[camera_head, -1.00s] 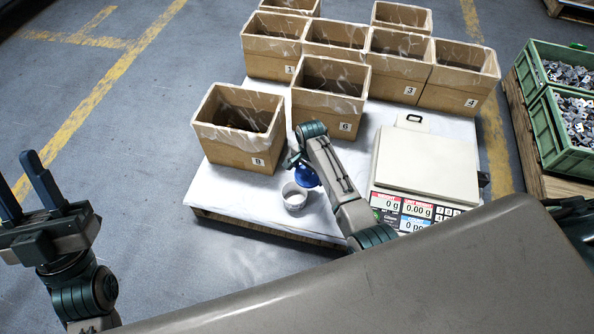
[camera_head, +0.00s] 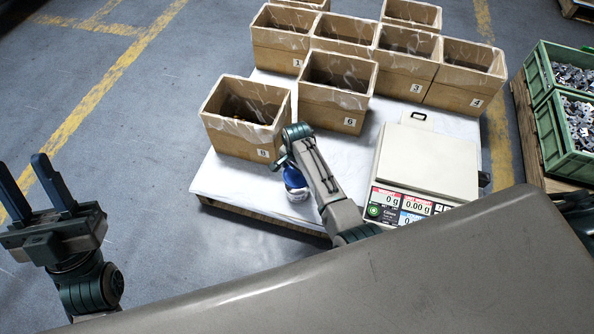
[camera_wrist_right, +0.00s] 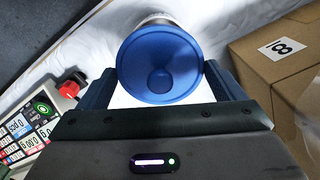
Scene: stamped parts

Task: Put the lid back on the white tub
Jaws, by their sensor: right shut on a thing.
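The blue lid (camera_head: 294,179) with a round knob shows from above in the right wrist view (camera_wrist_right: 158,55). My right gripper (camera_wrist_right: 163,84) has one finger on each side of it and is shut on its rim. The white tub (camera_head: 299,196) stands under the lid on the white-covered pallet, mostly hidden by it; a bit of its side shows past the lid in the right wrist view (camera_wrist_right: 155,19). I cannot tell whether the lid touches the rim all round. My left gripper (camera_head: 22,165) is open and empty over the floor at left.
Box 8 (camera_head: 237,139) stands close behind the tub, and box 6 (camera_head: 334,109) is behind to the right. A scale (camera_head: 428,158) stands to the right. More boxes fill the back of the pallet (camera_head: 233,183). Green crates of parts (camera_head: 557,151) are far right.

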